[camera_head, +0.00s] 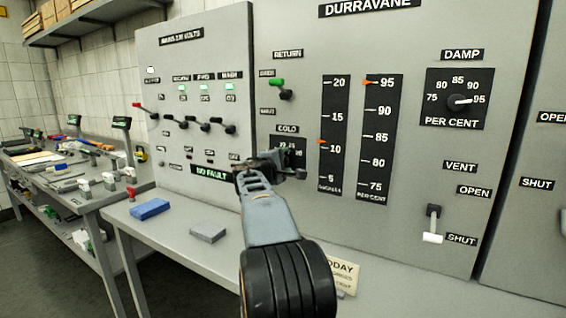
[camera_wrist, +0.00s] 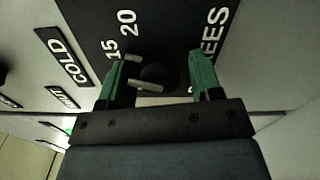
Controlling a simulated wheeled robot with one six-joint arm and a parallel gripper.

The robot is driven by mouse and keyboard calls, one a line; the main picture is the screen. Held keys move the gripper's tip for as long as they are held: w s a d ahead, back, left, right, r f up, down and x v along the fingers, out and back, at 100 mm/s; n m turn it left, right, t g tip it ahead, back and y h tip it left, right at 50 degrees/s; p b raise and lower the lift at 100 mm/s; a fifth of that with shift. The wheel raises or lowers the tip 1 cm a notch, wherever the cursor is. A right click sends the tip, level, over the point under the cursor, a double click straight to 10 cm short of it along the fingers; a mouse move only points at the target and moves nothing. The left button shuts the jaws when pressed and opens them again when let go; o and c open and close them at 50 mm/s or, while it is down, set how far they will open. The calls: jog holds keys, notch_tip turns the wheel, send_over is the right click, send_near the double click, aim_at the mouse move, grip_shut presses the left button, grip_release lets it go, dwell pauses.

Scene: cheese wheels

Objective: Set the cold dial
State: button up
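The cold dial (camera_head: 291,142) is a small black plate under the COLD label, mostly hidden behind my gripper (camera_head: 285,165) in the head view. In the wrist view the dial plate (camera_wrist: 100,22) shows the numbers 15 and 20 and part of the word DEGREES. Its dark knob (camera_wrist: 160,76) has a pale bar and lies between the two green fingers of my gripper (camera_wrist: 156,62). The fingers are apart, one on each side of the knob. I cannot tell whether either finger touches it. The pointer's exact reading is unclear.
Right of my gripper, one gauge (camera_head: 333,170) has its red marker just above 10 and another (camera_head: 379,150) near 95. A damp dial (camera_head: 459,100), a return lever (camera_head: 284,90) and a vent lever (camera_head: 433,225) share the panel. A grey block (camera_head: 208,232) and blue block (camera_head: 150,209) lie below.

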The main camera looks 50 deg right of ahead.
jog(key=shift+o, duration=0.2)
jog(key=b+v, duration=0.1)
jog(key=v, duration=1.3)
jog(key=shift+w+f, duration=0.1)
jog(key=s+a+f+m+g+y+p, duration=0.1)
jog(key=s+a+f+y+p, duration=0.1)
jog(key=a+f+y, duration=0.35)
jog(key=s+a+f+m+y+p, duration=0.1)
jog(key=a+f+m+y, duration=0.15)
jog(key=f, duration=0.55)
jog(key=s+a+y+p, duration=0.3)
jog(key=a+p, duration=0.1)
jog(key=a, duration=0.2)
jog(key=s+a+r+y+p, duration=0.1)
jog(key=s+a+y+p, duration=0.2)
jog(key=s+a+p, duration=0.1)
jog(key=s+a+r+m+y+p, duration=0.1)
jog(key=s+a+y+p, duration=0.2)
jog(key=a+p, duration=0.3)
jog(key=shift+s+a+y, duration=0.3)
jog(key=shift+s+a, duration=0.1)
jog(key=shift+a, duration=1.2)
